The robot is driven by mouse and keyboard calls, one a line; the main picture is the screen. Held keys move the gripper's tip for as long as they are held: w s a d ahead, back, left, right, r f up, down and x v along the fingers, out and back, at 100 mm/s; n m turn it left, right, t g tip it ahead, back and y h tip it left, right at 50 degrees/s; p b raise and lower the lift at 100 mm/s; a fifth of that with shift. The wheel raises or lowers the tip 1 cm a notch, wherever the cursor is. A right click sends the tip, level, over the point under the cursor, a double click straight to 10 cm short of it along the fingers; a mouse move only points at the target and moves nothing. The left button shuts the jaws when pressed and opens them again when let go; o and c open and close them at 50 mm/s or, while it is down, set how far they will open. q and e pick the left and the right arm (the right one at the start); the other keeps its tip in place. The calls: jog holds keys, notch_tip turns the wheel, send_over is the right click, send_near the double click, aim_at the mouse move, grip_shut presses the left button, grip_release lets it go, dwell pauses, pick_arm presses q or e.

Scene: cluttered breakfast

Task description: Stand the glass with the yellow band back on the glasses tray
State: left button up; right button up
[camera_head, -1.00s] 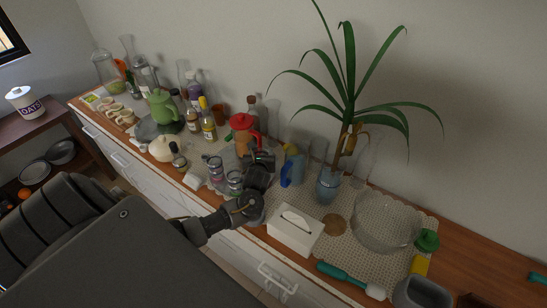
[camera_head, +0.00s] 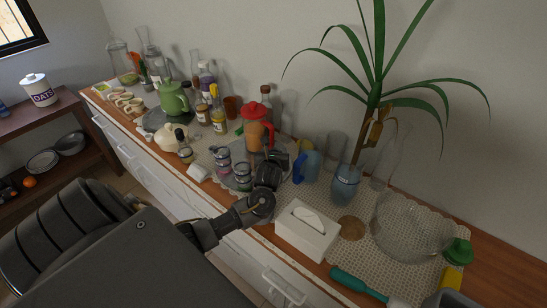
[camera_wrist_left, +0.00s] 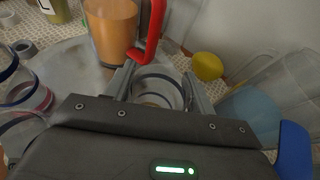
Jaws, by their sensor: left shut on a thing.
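My left gripper (camera_head: 275,162) is low beside the red-lidded juice jug. In the left wrist view its two fingers (camera_wrist_left: 162,88) are shut on a clear glass (camera_wrist_left: 160,75) with a dark bluish rim, seen from above. I cannot make out a yellow band on it. In the head view this glass is hidden by the gripper. The round grey glasses tray (camera_wrist_left: 75,62) lies just left of the held glass. Other banded glasses stand at its left side (camera_wrist_left: 30,95), also in the head view (camera_head: 243,176). Whether the held glass touches the tray is unclear. My right gripper is out of view.
The juice jug (camera_head: 256,133) stands directly behind the gripper, its red handle close to the fingers. A blue jug (camera_head: 307,165) and a yellow fruit (camera_wrist_left: 208,66) are to the right. A tissue box (camera_head: 306,232) is in front right.

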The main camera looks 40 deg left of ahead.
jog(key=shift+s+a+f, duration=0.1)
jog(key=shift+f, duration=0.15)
pick_arm(q)
jog(key=shift+f, duration=0.2)
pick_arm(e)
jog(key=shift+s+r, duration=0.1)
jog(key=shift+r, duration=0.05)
pick_arm(q)
jog(key=o, duration=1)
jog(key=shift+o, duration=0.9)
jog(key=shift+f, duration=0.1)
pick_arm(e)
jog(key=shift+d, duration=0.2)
pick_arm(q)
jog(key=shift+r, duration=0.2)
jog(key=p+v, duration=0.8)
jog(key=v, duration=0.4)
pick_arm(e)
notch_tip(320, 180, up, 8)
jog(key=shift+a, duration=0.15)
